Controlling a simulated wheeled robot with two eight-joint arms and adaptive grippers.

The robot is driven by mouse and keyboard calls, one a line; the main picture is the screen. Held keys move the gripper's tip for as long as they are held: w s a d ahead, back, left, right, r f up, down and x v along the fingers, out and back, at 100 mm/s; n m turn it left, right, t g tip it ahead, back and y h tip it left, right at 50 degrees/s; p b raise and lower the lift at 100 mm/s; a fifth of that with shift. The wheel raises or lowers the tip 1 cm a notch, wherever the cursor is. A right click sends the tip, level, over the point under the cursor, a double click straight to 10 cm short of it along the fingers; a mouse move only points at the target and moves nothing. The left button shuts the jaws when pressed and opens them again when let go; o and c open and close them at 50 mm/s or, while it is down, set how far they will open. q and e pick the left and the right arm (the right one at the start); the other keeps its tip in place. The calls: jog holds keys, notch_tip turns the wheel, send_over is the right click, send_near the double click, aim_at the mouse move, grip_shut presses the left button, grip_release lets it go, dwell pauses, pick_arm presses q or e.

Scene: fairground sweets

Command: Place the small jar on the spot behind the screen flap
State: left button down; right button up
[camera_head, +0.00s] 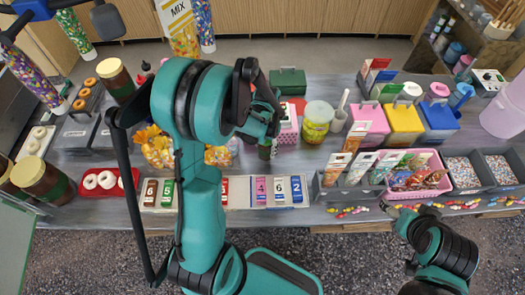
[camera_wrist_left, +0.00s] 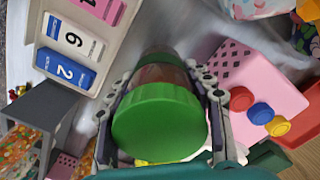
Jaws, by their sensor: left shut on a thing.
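My left gripper (camera_wrist_left: 160,90) is shut on a small jar with a green lid (camera_wrist_left: 160,128) and a brownish body. In the head view this gripper (camera_head: 268,140) is over the middle of the counter, and a dark part of the jar (camera_head: 265,152) shows below it. A pink perforated holder (camera_wrist_left: 243,68) stands close beside the jar. My right gripper (camera_head: 398,210) is low at the counter's front edge, too small to read. I cannot make out a screen flap or the spot behind it for certain; my left arm covers part of the counter.
A yellow-green jar (camera_head: 317,125) stands right of the left gripper. A dark green box (camera_head: 288,80) is behind. Number cards (camera_head: 279,190) lie in front. Pink, yellow and blue boxes (camera_head: 404,122) and a pink basket (camera_head: 436,172) fill the right side.

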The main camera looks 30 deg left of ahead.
aim_at(263, 151)
pick_arm(q)
jog(key=shift+w+a+f, duration=0.25)
jog(key=shift+a+f, duration=0.15)
jog(key=shift+a, duration=0.25)
notch_tip(263, 151, down, 4)
jog(key=shift+f+b, duration=0.1)
jog(key=shift+b, duration=0.55)
jog(key=c, duration=1.1)
grip_release()
jog(key=shift+f, duration=0.1)
jog(key=o, duration=0.5)
jog(key=shift+c, duration=0.2)
